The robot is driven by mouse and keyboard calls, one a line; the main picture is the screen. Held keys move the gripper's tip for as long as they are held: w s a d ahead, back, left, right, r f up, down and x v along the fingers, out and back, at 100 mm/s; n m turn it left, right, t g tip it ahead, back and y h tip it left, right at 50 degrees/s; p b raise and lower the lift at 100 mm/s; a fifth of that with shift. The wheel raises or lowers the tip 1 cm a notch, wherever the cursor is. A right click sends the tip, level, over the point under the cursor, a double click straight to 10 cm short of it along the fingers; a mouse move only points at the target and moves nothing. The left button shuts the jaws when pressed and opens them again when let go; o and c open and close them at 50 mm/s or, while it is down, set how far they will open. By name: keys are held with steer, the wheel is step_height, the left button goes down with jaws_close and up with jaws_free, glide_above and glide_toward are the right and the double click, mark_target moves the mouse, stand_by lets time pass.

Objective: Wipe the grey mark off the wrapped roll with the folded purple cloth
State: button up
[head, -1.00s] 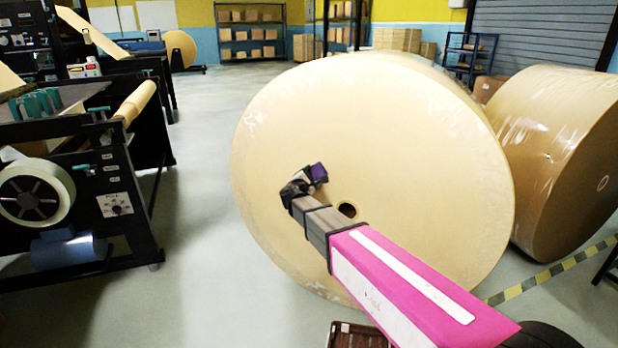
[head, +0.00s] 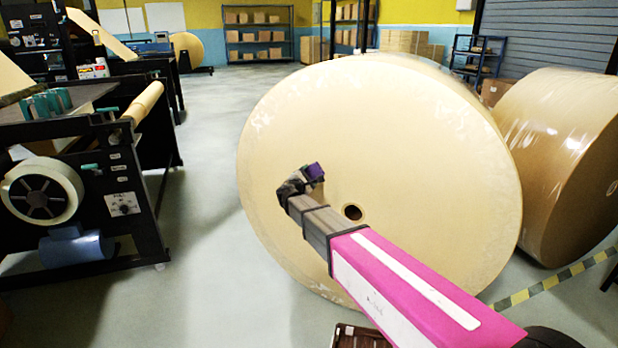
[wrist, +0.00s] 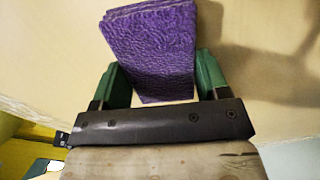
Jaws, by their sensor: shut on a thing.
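The wrapped roll (head: 420,140) is a huge pale tan cylinder with its flat round end facing me and a small core hole right of my gripper. My gripper (head: 313,173) is in front of that end face, left of the hole. In the wrist view my gripper (wrist: 155,88) has its green fingers shut on the folded purple cloth (wrist: 150,45). The cloth also shows as a small purple patch in the head view (head: 315,172). It is at or close to the roll's face; I cannot tell if it touches. No grey mark is visible in either view.
A second wrapped roll (head: 560,150) stands at the right. A black machine (head: 90,190) stands at the left, with clear floor (head: 205,220) between it and the large roll. A brown crate (head: 358,337) is low at the front. A yellow-black floor stripe (head: 550,285) runs at the right.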

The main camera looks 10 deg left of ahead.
steer(key=shift+v, duration=2.9)
steer(key=v, duration=0.3)
steer(key=shift+w+d, duration=0.1)
